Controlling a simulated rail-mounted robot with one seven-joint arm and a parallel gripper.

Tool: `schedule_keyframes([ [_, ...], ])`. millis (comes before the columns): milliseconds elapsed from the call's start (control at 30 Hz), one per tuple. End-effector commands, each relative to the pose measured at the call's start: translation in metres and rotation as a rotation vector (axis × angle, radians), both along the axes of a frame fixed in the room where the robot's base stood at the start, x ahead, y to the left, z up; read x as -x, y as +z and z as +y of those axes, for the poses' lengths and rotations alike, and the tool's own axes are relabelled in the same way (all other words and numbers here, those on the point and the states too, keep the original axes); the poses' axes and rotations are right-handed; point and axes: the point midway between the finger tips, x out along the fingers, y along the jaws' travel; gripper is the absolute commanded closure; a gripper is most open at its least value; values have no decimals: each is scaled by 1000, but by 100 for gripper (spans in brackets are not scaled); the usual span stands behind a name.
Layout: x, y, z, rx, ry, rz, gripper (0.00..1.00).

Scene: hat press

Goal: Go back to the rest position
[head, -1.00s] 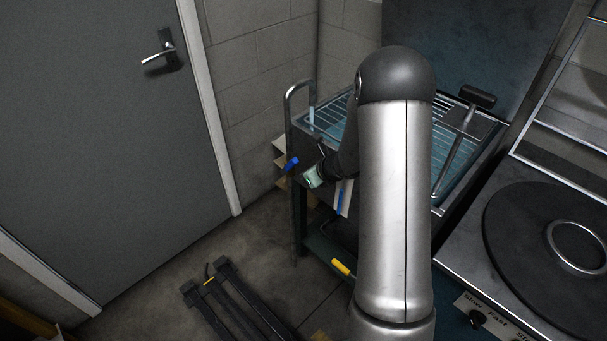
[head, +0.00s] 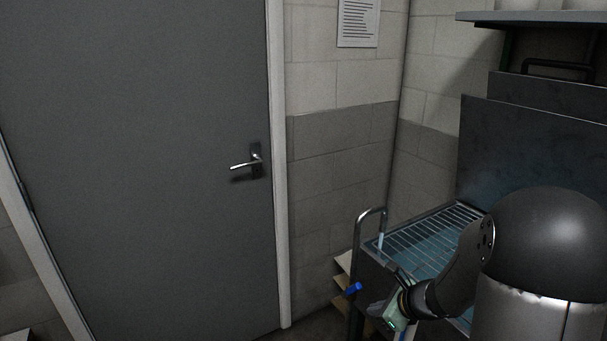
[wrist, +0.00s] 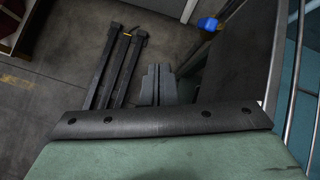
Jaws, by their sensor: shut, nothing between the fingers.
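My arm (head: 540,245) is at the lower right of the head view, bent at the elbow with the forearm reaching down and left. My gripper (wrist: 157,84) shows in the wrist view as two grey fingers side by side, shut and empty. They point down over the concrete floor. In the head view the gripper (head: 379,309) is small and partly hidden near the bottom edge, in front of the metal basin with a wire rack (head: 428,243).
A blue-handled valve (head: 353,289) is close left of my gripper; it also shows in the wrist view (wrist: 207,24). Black bars (wrist: 115,70) lie on the floor. A grey door (head: 150,150) and block wall (head: 340,190) stand behind. Floor left of the basin is open.

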Motion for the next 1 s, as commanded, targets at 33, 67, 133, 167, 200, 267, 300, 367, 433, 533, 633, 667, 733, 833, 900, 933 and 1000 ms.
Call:
schedule_keyframes([
  [33, 16, 24, 26, 71, 176, -42, 100],
  [67, 29, 34, 41, 123, 303, -66, 100],
  [133, 67, 56, 71, 254, 620, -126, 100],
  [167, 85, 63, 80, 311, 754, -151, 100],
  [200, 108, 72, 90, 385, 932, -180, 100],
  [267, 142, 82, 97, 494, 1190, -217, 100],
  [300, 162, 87, 98, 565, 1351, -237, 100],
  [367, 188, 94, 95, 660, 1567, -256, 100],
  [433, 211, 100, 87, 755, 1777, -265, 100],
  [533, 231, 106, 75, 850, 1991, -263, 100],
  [633, 240, 109, 66, 902, 2102, -254, 100],
  [667, 242, 109, 65, 911, 2120, -251, 100],
  [733, 243, 109, 63, 918, 2139, -249, 100],
  [833, 243, 109, 63, 917, 2139, -248, 100],
  [900, 243, 109, 63, 917, 2138, -248, 100],
  [933, 243, 109, 63, 917, 2137, -248, 100],
  [1000, 242, 109, 63, 917, 2135, -248, 100],
])
